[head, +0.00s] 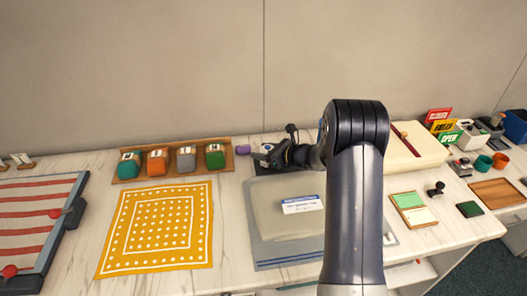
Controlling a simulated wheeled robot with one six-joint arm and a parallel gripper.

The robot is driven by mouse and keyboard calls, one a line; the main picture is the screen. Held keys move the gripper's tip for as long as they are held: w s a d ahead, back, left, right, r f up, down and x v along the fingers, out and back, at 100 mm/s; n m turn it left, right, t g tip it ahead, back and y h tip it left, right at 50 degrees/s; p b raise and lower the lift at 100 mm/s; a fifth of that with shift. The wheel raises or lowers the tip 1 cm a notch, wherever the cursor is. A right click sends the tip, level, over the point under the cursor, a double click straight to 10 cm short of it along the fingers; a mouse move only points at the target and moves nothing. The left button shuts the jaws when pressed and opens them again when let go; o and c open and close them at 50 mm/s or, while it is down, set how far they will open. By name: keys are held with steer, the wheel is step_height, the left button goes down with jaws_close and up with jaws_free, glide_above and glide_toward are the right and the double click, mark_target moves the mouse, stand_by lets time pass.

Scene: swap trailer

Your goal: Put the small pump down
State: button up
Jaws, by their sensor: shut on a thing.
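My gripper (268,159) is at the far side of the counter, over or beside a dark mat (262,171). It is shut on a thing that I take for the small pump. The jaws and wrist hide most of it, so its shape is unclear. I cannot tell whether it touches the mat or hangs just above it. My arm covers the area to the right of the gripper.
A wooden rack (126,166) with several coloured blocks stands at the left, with a small purple thing (243,150) beside it. A yellow dotted cloth (117,233) lies in front.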

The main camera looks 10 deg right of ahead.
steer(key=o, duration=1.2)
steer(key=shift+o, duration=0.2)
steer(key=shift+r, duration=0.1)
steer(key=v, duration=1.2)
steer(key=shift+s+b, duration=0.1)
steer(key=shift+b, duration=0.25)
